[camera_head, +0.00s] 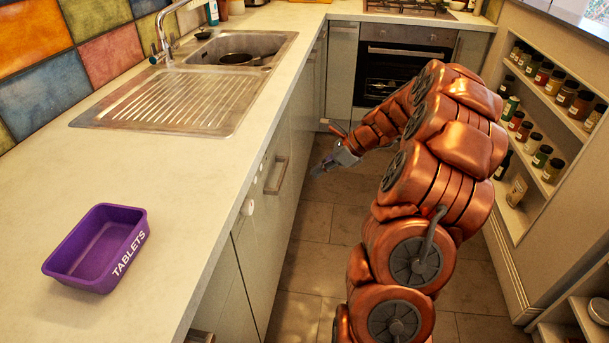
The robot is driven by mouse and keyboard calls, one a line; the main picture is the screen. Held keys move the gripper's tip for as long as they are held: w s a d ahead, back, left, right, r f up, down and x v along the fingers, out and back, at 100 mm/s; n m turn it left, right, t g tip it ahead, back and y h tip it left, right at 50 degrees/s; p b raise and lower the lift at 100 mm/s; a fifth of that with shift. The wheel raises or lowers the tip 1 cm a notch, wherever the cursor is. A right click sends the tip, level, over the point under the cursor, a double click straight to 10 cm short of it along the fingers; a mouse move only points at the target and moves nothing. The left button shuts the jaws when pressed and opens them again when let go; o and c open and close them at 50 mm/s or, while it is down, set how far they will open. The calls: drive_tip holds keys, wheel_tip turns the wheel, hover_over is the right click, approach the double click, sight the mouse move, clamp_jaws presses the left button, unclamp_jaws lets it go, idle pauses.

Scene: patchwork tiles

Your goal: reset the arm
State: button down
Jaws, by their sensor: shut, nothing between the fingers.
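My copper-coloured arm rises from the bottom centre, arches up and bends over to the left. My gripper (322,169) is at its far end, over the floor aisle and just right of the cabinet fronts under the left counter. It is small in view, shut and empty, and touches nothing that I can see. The arm hides part of the floor, the oven front and the shelf's near side.
A purple tray labelled TABLETS (75,265) sits on the left counter (190,180). A sink (250,48) with a pan (240,59) lies beyond it. An oven (390,75) stands at the back. A jar shelf (525,215) lines the right. The floor (310,225) is clear left of my arm.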

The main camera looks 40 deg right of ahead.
drive_tip(key=shift+v, duration=2.2)
drive_tip(key=s+a+r+n+g, duration=0.1)
drive_tip(key=s+a+n+g, duration=0.4)
drive_tip(key=a, duration=0.7)
drive_tip(key=s+a+r+n+g, duration=0.15)
drive_tip(key=s+a+n, duration=0.25)
drive_tip(key=a+n, duration=0.5)
drive_tip(key=s+a+f+n+g+h, duration=0.1)
drive_tip(key=s+a+n+h, duration=0.4)
drive_tip(key=s, duration=0.6)
drive_tip(key=s+a+n+g+h, duration=0.1)
drive_tip(key=s+a+n+g, duration=0.15)
drive_tip(key=s+n, duration=0.75)
wheel_tip(320, 180, up, 17)
drive_tip(key=m+t+p, duration=0.2)
drive_tip(key=p, duration=1.4)
drive_tip(key=shift+s, duration=0.3)
drive_tip(key=shift+a, duration=0.15)
